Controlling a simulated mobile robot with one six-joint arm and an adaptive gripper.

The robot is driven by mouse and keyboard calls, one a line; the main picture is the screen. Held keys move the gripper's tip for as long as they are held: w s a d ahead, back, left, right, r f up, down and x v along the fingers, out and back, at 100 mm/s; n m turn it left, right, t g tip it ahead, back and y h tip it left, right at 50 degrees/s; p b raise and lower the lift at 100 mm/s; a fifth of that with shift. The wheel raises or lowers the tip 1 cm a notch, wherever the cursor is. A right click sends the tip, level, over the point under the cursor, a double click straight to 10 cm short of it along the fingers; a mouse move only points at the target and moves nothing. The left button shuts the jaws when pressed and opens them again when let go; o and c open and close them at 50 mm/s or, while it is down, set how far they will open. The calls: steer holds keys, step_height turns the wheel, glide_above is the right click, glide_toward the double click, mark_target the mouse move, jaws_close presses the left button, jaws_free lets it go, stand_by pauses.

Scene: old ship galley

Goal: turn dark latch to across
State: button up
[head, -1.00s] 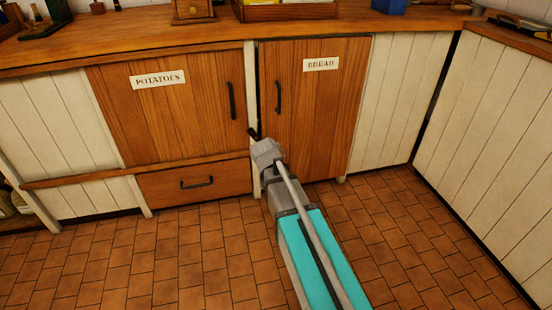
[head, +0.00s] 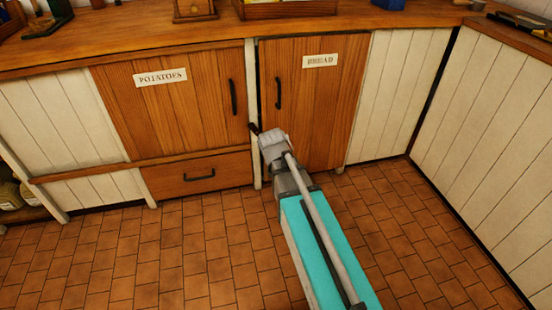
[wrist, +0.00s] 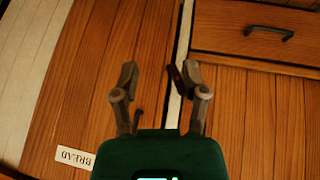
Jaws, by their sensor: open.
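A small dark latch (head: 254,128) sits on the white post (head: 252,95) between the potatoes door (head: 180,115) and the bread door (head: 325,110). In the wrist view the latch (wrist: 176,80) looks slightly tilted, running more along the post than across it. My gripper (wrist: 159,75) is open and empty, its two fingers spread in front of the bread door and the post. The latch lies between them, close to the right finger; I cannot tell whether they touch. In the head view my wrist (head: 272,143) hides the fingers. Both doors look shut.
Dark upright handles stand on the potatoes door (head: 232,98) and the bread door (head: 278,93). A drawer (head: 196,175) lies below the potatoes door. The wooden counter (head: 200,40) overhangs above. The tiled floor (head: 150,250) is clear; a white panelled side (head: 485,140) bounds the right.

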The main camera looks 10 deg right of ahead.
steer(key=shift+o, duration=1.4)
steer(key=n+t+b, duration=0.4)
steer(key=t+b, duration=0.4)
steer(key=b, duration=0.6)
glide_toward(255, 131)
steer(key=shift+s+a+r+h, duration=0.15)
steer(key=shift+s+a+r, duration=0.05)
steer(key=shift+s, duration=0.4)
steer(key=shift+s+a+r+h, duration=0.1)
steer(key=shift+s+a+r, duration=0.05)
steer(key=shift+s, duration=0.45)
steer(key=shift+s+a+r+h, duration=0.15)
steer(key=shift+s+a+r, duration=0.05)
steer(key=shift+s, duration=0.35)
steer(key=b+x, duration=0.4)
steer(key=x, duration=0.9)
steer(key=shift+w+d+f+b, duration=0.1)
steer(key=shift+w+b, duration=0.3)
